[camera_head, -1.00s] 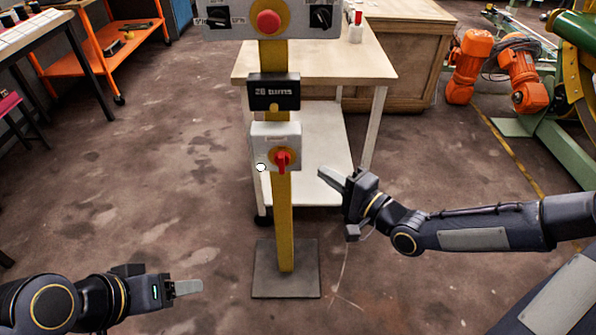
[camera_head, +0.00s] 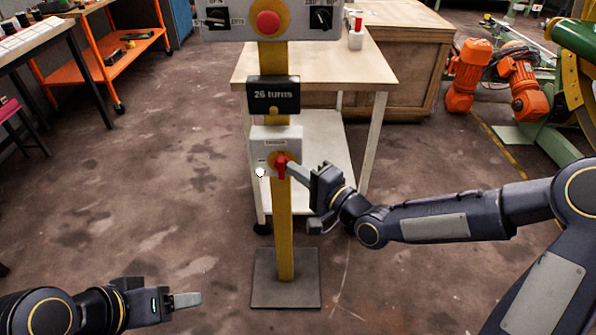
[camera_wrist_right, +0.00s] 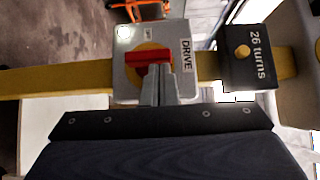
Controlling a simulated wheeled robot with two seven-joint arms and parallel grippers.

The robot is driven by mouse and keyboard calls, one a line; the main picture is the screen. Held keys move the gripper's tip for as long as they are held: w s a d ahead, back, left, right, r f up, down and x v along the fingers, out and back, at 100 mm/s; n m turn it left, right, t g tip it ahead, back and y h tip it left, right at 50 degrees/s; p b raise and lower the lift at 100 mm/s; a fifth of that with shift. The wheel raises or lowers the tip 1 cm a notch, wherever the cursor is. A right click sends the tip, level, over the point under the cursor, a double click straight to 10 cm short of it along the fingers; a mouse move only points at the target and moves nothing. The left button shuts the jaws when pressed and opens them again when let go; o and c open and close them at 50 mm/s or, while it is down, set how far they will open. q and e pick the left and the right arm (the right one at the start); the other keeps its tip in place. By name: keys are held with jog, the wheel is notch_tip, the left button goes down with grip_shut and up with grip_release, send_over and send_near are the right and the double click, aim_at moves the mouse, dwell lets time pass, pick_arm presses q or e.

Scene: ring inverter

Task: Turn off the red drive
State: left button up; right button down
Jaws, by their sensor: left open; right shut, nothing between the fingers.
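The red drive switch is a red rotary handle (camera_head: 281,167) on a yellow disc, on a grey box fixed to a yellow post. In the right wrist view the red handle (camera_wrist_right: 149,58) lies across the yellow disc, beside the label "DRIVE". In the head view the handle stands upright. My right gripper (camera_head: 292,169) is shut and empty, its fingertips at the handle's right side; in the wrist view the fingers (camera_wrist_right: 158,82) meet or overlap the handle's edge. Whether they touch cannot be told. My left gripper (camera_head: 188,300) is open and empty at the lower left, away from the post.
Above the switch is a black display (camera_head: 273,95) reading "26 turns". A white-legged table (camera_head: 365,75) stands behind the post. The floor left of the post is clear.

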jog(key=shift+r, duration=0.1)
jog(key=shift+a+n+p, duration=0.1)
jog(key=shift+n+p, duration=0.2)
